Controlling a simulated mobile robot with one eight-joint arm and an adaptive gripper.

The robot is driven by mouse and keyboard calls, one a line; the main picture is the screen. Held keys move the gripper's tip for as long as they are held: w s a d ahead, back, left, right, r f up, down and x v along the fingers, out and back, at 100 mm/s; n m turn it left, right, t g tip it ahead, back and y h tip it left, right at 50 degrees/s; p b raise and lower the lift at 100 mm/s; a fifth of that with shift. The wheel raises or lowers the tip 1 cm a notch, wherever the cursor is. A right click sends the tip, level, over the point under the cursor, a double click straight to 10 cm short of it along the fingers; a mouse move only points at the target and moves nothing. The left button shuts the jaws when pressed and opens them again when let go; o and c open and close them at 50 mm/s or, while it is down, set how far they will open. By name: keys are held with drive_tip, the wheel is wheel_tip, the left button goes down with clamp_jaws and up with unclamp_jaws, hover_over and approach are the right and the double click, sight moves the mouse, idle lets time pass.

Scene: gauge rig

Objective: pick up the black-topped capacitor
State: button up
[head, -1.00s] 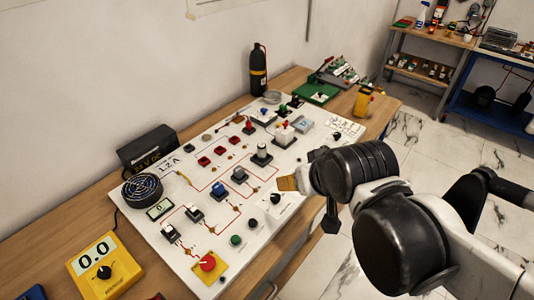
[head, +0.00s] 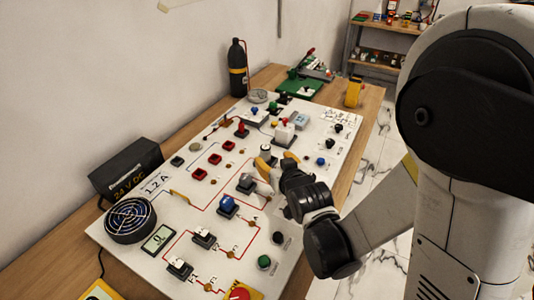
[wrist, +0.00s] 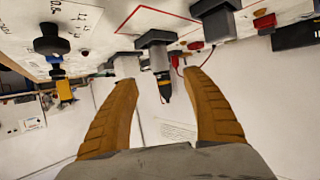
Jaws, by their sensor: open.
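A short pale cylinder with a dark top (head: 266,149), seemingly the black-topped capacitor, stands on the white panel (head: 330,157) just beyond my gripper. My gripper (head: 266,163) is open and low over the panel, its orange fingers close to that cylinder. Which side of it each finger is on cannot be told in the head view. The wrist view is upside down. There, a dark square base with a greyish body (wrist: 155,40) shows between and beyond my open fingers (wrist: 160,100), probably the same part. Nothing is held.
A silver cylinder on a dark base (head: 247,182) and a blue-topped part (head: 227,204) stand left of my gripper. A white block with a red top (head: 285,130) stands beyond. A black bottle (head: 238,75) is at the back. A fan (head: 130,220) sits at left.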

sight(267, 152)
drive_tip(key=b+x, duration=0.3)
drive_tip(key=x, duration=0.6)
drive_tip(key=shift+r, duration=0.1)
clamp_jaws()
